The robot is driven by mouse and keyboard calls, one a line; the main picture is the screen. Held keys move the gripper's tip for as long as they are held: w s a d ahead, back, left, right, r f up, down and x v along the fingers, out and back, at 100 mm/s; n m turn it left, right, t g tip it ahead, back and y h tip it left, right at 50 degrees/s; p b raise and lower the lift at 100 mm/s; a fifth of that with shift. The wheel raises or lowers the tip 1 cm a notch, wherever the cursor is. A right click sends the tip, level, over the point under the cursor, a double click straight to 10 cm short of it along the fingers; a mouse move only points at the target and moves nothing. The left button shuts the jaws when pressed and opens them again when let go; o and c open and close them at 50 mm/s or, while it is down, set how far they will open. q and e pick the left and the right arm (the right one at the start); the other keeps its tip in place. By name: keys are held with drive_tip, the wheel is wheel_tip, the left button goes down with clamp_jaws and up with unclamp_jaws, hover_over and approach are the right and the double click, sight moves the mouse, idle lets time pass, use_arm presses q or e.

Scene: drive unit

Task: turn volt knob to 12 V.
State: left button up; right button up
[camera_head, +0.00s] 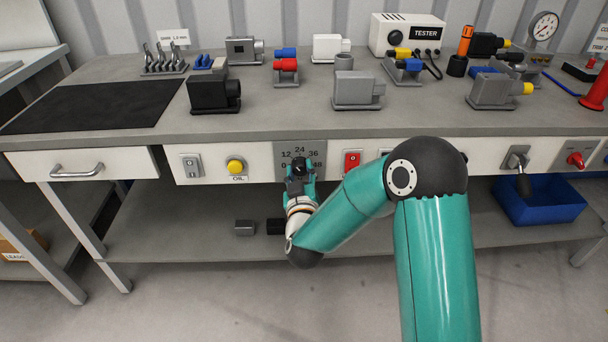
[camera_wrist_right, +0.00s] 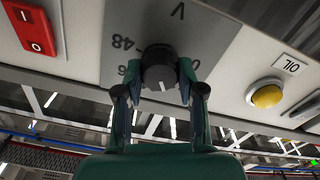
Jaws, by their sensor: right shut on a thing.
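The volt knob is a dark round knob on a grey dial plate (camera_head: 281,148) in the bench's front panel. A short white mark shows at the knob's lower edge, away from the V. The 48 and part of the 36 show; the number at the mark is hidden.
A yellow OIL button (camera_head: 235,166) and a red switch (camera_head: 352,162) flank the dial. A drawer (camera_head: 80,164) is further left. A lever (camera_head: 519,168) and a red knob (camera_head: 576,160) are right. Motor parts and a tester (camera_head: 407,34) stand on the bench (camera_head: 290,122).

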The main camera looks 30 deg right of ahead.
drive_tip(key=shift+s+f+n, duration=0.1)
drive_tip(key=shift+f+n, duration=0.05)
drive_tip(key=shift+n, duration=0.65)
drive_tip(key=shift+f+n, duration=0.15)
drive_tip(key=shift+n, duration=0.65)
drive_tip(key=o, duration=1.1)
drive_tip(key=shift+o, duration=0.2)
drive_tip(key=shift+r, duration=0.15)
drive_tip(key=shift+a, duration=0.1)
drive_tip(key=v, duration=0.7)
drive_tip(key=shift+s, duration=0.2)
